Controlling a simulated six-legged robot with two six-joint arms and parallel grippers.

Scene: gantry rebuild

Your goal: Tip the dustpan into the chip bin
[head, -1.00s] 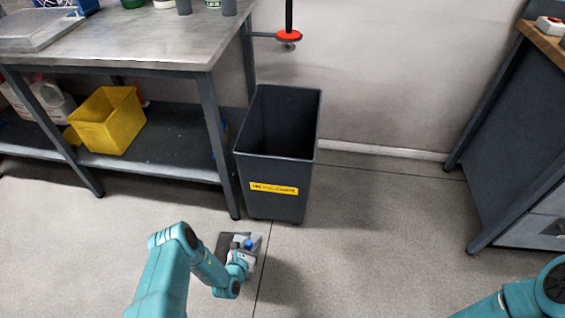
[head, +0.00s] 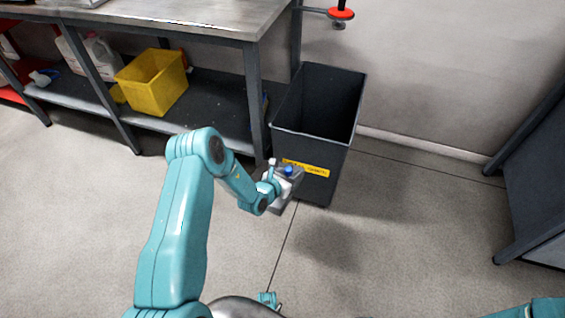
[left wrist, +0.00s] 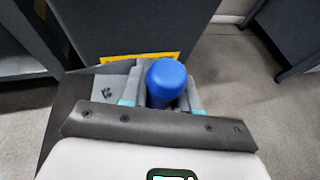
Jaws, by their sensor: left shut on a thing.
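The chip bin (head: 312,145) is a tall dark grey open-topped bin with a yellow label, upright on the floor beside the bench. My left gripper (head: 286,178) is in front of the bin's lower left front, below its rim. It is shut on the dustpan's blue handle (head: 289,170). In the left wrist view the blue handle (left wrist: 165,82) stands between the fingers, with the bin's front face and yellow label behind it. The dustpan's pan is mostly hidden by the gripper, and I cannot tell what it holds. My right gripper is out of view.
A metal workbench (head: 200,18) stands left of the bin, its leg close to the bin's left side. A yellow crate (head: 155,85) sits on its lower shelf. A dark cabinet (head: 535,170) stands at the right. The floor between bin and cabinet is clear.

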